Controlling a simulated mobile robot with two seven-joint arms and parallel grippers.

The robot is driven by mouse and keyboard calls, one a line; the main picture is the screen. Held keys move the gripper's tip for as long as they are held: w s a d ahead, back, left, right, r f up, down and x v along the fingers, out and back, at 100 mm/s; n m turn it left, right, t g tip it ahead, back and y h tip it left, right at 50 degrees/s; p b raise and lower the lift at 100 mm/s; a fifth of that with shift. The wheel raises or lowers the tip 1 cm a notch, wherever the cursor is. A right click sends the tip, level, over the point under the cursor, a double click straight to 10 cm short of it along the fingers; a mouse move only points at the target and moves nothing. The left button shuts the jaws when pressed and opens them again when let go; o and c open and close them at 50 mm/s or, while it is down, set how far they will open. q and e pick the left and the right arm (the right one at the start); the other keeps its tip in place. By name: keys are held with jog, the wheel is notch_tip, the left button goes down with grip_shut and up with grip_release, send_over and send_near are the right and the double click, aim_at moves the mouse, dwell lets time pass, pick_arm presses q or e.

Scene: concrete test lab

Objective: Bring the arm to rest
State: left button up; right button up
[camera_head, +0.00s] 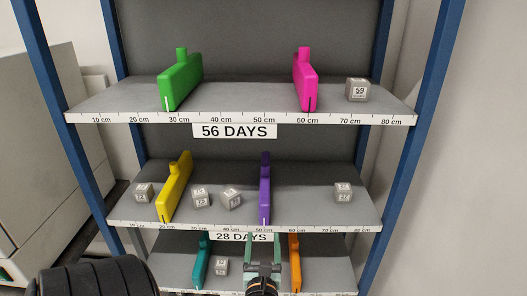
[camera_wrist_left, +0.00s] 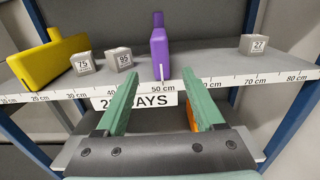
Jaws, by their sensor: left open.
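My left gripper (camera_head: 263,243) is at the bottom middle of the head view, in front of the lower shelves. It also shows in the left wrist view (camera_wrist_left: 160,78), its two green fingers apart with nothing between them. The fingers point toward the shelf labelled 28 DAYS, with the purple divider (camera_wrist_left: 160,50) beyond the gap. The purple divider (camera_head: 265,188) stands upright in the head view too. My right gripper is in neither view.
The rack has a top shelf (camera_head: 230,95), a middle shelf (camera_head: 320,207) and a lower shelf (camera_head: 330,275). Coloured dividers and small grey numbered cubes stand on them. Blue posts (camera_head: 430,90) flank the rack. A pale cabinet (camera_head: 40,150) stands at left.

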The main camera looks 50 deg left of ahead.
pick_arm(q)
jog(key=shift+d+f, duration=0.1)
jog(key=shift+d, duration=0.05)
dwell(0.5)
jog(key=s+d+f+n+g+h, duration=0.2)
jog(key=s+d+f+n+h, duration=0.1)
jog(key=d+f+n+h, duration=0.9)
jog(key=s+d+f+n+h, duration=0.1)
jog(key=s+d+f+n, duration=0.1)
jog(key=d+n, duration=0.3)
jog(key=s+d+f+n+h, duration=0.2)
jog(key=s+d+f+n, duration=0.1)
jog(key=d+f+n, duration=0.1)
jog(key=shift+s+d+n+h+p, duration=0.35)
jog(key=shift+d+n, duration=0.35)
jog(key=shift+d, duration=0.5)
jog(key=shift+s+d+n+h, duration=0.25)
jog(key=shift+d+n, duration=0.3)
jog(key=shift+n, duration=0.35)
